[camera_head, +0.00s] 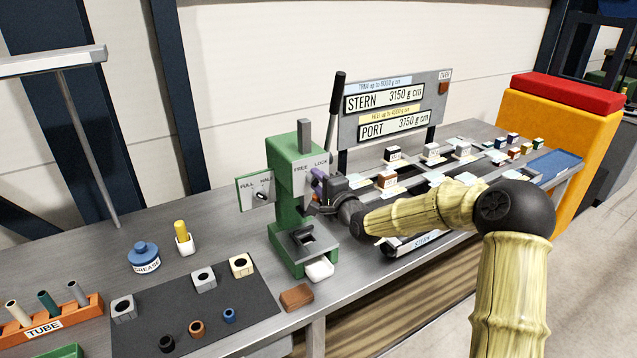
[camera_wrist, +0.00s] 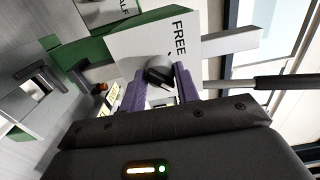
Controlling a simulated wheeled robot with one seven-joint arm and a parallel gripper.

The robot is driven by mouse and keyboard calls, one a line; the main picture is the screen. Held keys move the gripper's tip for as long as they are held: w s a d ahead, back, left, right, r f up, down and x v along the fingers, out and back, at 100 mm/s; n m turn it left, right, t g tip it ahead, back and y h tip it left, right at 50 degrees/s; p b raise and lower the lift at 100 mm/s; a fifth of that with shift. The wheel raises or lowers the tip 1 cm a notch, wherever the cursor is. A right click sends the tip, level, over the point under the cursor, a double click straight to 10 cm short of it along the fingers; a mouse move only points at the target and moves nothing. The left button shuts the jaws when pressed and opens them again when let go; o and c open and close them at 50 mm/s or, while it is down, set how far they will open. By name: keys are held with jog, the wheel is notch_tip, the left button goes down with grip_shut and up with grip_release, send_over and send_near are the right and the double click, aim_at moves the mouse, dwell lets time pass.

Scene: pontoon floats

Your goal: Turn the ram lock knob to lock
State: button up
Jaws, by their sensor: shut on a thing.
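The green press (camera_head: 287,215) stands on the bench with a light plate on its front reading FREE and LOCK in the head view. In the wrist view the plate (camera_wrist: 135,42) shows FREE, and LOCK is hidden. The dark ram lock knob (camera_wrist: 160,70) sits on this plate between the two purple fingers of my gripper (camera_wrist: 161,80). My gripper is shut on the knob. In the head view my gripper (camera_head: 318,186) is against the front of the press and hides the knob. I cannot tell exactly which way the knob points.
A FULL/HALF plate (camera_head: 256,191) with a small knob is left of the press. A black-handled lever (camera_head: 337,95) rises beside it. A STERN/PORT display (camera_head: 395,108) stands behind. A white cup (camera_head: 319,269) and brown block (camera_head: 297,297) lie before the press.

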jog(key=o, duration=1)
jog(key=shift+c, duration=0.2)
jog(key=b+v, duration=0.3)
jog(key=v, duration=1.4)
jog(key=shift+d, duration=0.2)
jog(key=shift+s, duration=0.1)
